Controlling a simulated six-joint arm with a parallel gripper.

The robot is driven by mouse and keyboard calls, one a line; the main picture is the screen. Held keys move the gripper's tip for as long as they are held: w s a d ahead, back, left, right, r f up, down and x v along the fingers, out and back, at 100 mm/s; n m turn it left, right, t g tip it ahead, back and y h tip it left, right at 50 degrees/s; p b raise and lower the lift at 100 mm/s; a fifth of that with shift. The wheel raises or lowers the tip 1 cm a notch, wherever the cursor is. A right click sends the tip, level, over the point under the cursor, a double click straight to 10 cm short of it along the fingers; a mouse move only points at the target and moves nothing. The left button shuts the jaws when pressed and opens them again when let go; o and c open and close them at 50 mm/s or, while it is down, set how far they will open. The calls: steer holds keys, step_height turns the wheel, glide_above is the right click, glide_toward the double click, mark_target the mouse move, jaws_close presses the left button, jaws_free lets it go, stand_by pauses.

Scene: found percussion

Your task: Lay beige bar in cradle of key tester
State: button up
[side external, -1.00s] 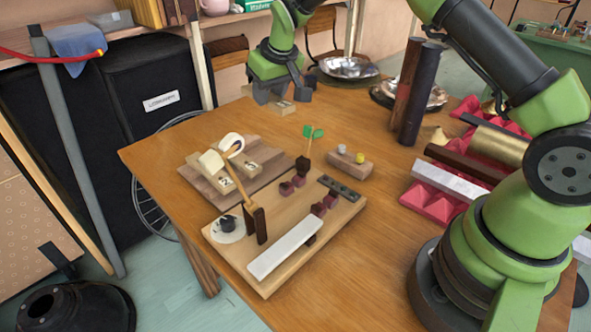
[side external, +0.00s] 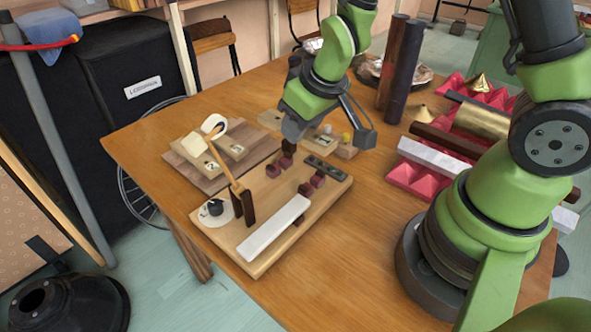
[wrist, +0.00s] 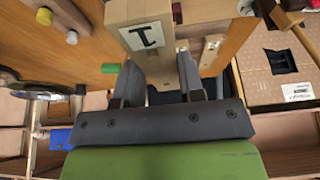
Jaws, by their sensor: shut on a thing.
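My gripper (side external: 290,135) is shut on the beige bar (wrist: 122,12), which shows a white label with a black mark in the wrist view. The gripper is above the far part of the key tester (side external: 268,182), a light wooden board. The tester carries dark red cradle blocks (side external: 312,184), a mallet (side external: 235,180) on a dark post, a white bar (side external: 274,228) and a dark strip (side external: 325,168). I cannot tell how high the held bar is above the cradle.
A stepped wooden rack (side external: 205,172) with labelled beige bars stands left of the tester. Dark upright cylinders (side external: 398,65), metal bowls (side external: 370,70) and red foam (side external: 408,182) with bars lie right. The table's front is clear.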

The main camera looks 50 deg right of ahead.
steer(key=shift+a+f, duration=0.2)
steer(key=shift+f, duration=4)
steer(key=shift+s, duration=0.1)
steer(key=shift+f, duration=0.15)
steer(key=o, duration=1.1)
